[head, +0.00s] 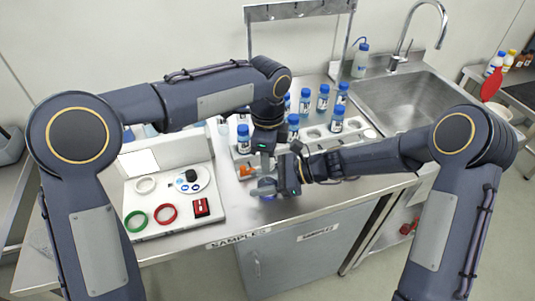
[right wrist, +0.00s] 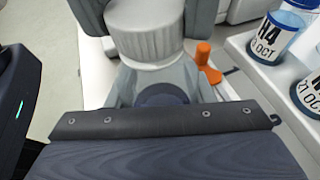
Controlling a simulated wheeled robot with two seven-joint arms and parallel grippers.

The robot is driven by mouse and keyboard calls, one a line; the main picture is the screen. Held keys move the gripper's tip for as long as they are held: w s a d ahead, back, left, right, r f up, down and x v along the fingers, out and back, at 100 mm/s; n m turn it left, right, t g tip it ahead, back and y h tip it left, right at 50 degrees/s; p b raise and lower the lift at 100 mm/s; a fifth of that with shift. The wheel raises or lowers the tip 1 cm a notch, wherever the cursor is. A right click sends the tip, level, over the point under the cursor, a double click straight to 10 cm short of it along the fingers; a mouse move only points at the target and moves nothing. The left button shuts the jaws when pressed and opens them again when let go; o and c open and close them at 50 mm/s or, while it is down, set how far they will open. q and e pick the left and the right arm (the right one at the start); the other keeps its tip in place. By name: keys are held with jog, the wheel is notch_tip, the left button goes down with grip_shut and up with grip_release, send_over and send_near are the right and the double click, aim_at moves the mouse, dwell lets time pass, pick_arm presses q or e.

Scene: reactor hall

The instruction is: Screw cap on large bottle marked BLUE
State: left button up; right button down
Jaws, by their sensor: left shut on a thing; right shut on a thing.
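A pale ribbed cap (right wrist: 147,42) sits above the large bottle (right wrist: 163,94) in the right wrist view. My left gripper (head: 266,160) points down from above and appears shut on the cap, with dark fingers on both sides of it. My right gripper (head: 273,186) reaches in from the right, below the left one, and is shut on the bottle, held low near the counter's front edge. The bottle's bluish lower part shows in the head view (head: 268,197). Its label is hidden, and I cannot tell how the cap sits on the neck.
Several blue-capped vials (head: 322,98) stand in and near a pale rack (head: 318,132) behind the grippers. An orange piece (head: 246,170) lies close by. A white board (head: 184,220) with coloured rings is at the left. A sink (head: 395,98) is at the right.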

pick_arm(q)
jog(key=m, duration=0.5)
jog(key=shift+m, duration=0.3)
jog(key=m, duration=0.2)
jog(key=shift+m, duration=0.4)
jog(key=m, duration=0.8)
jog(key=o, duration=1)
notch_tip(320, 180, up, 12)
